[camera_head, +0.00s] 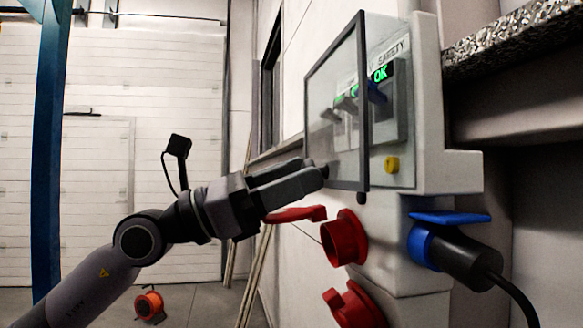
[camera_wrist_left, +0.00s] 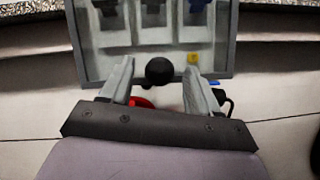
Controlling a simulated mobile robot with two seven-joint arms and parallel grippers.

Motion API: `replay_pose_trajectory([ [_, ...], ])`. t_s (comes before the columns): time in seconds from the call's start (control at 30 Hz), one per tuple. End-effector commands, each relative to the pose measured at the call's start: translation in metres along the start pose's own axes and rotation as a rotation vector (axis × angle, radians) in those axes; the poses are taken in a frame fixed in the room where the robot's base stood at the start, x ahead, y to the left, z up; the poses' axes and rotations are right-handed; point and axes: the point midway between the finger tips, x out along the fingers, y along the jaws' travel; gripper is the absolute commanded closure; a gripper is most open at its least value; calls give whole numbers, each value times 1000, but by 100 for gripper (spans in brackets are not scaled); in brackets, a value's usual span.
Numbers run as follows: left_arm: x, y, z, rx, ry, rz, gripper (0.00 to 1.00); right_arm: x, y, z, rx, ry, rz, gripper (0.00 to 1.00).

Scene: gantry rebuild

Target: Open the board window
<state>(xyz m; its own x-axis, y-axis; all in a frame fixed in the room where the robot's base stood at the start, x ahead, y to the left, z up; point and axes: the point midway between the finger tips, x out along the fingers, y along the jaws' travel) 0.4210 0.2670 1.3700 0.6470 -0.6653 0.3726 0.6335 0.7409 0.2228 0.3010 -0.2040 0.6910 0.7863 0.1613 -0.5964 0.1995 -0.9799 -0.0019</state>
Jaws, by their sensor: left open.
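The board window (camera_head: 337,110) is a clear pane in a dark grey frame on the wall-mounted board (camera_head: 428,120). In the head view its near edge stands out from the board face, which shows uncovered to the right; how far it is swung is hard to tell. In the left wrist view a round black knob (camera_wrist_left: 159,71) sits at the middle of the window's lower frame (camera_wrist_left: 105,84). My left gripper (camera_head: 318,170) is at this lower edge. Its open fingers (camera_wrist_left: 160,90) lie either side of the knob, with gaps visible. My right gripper is not in view.
A speckled ledge (camera_head: 510,40) juts out at the upper right. A blue post (camera_head: 48,150) and an orange reel (camera_head: 149,305) are at left.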

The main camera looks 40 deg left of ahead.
Motion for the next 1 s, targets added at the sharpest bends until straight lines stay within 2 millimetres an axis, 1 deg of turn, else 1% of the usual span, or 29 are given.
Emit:
replay_pose_trajectory([
  [0.2,0,0,0,0,-1,0,39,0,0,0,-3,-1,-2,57],
  [0.23,0,0,0,0,-1,0,45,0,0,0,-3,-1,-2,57],
  [0.27,0,0,0,0,-1,0,55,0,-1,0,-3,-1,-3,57],
  [0.3,0,0,0,0,-1,0,68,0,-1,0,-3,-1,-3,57],
  [0.37,0,0,0,0,-1,0,88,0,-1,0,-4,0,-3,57],
  [0.4,0,0,0,0,-1,0,100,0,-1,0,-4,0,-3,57],
  [0.6,-1,0,1,-1,4,-1,100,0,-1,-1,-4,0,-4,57],
  [0.77,-5,2,6,-2,31,-5,100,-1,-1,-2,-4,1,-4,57],
  [0.87,-10,5,13,-3,67,-12,100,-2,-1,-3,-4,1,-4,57],
  [1.0,-22,12,28,-10,136,-25,100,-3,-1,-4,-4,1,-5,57],
])
